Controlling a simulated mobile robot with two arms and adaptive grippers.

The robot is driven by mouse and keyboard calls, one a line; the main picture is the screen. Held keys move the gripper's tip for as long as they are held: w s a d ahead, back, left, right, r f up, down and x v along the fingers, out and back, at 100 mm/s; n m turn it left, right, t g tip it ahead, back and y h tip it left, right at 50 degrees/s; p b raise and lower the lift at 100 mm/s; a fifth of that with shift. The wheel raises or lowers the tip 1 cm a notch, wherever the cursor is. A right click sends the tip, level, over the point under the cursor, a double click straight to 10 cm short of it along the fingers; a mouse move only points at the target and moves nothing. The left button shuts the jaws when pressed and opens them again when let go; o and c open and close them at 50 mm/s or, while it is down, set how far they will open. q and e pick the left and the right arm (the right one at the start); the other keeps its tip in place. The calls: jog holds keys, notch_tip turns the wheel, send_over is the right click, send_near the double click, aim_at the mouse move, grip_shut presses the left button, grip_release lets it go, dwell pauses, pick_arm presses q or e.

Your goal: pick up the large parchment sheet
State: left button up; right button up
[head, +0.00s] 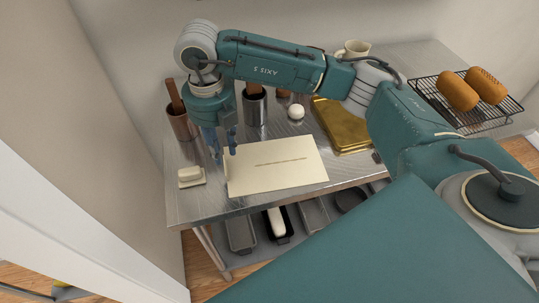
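The large parchment sheet (275,178) is a flat, cream rectangle on the steel table (205,212), with a thin brown line across its middle. My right gripper (224,156) points down at the sheet's upper left corner. Its two bluish fingers are apart with nothing visible between them, one beside the sheet's left edge and one over the corner. Whether the fingertips touch the sheet or the table I cannot tell. My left gripper is not in view.
A small dish with a pale block (191,176) stands left of the sheet. A gold tray (342,128) lies to the right, with loaves on a rack (452,112) beyond. Pans sit on the shelf below.

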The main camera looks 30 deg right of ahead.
aim_at(225, 165)
jog(key=shift+w+f+p, duration=0.2)
jog(key=shift+f+p, duration=0.2)
jog(key=shift+f, duration=0.8)
jog(key=f+p, duration=0.1)
jog(key=f, duration=0.1)
jog(key=f+p, duration=0.1)
jog(key=shift+w+d+f, duration=0.1)
jog(key=shift+w+f, duration=0.25)
jog(key=shift+f, duration=0.55)
grip_shut()
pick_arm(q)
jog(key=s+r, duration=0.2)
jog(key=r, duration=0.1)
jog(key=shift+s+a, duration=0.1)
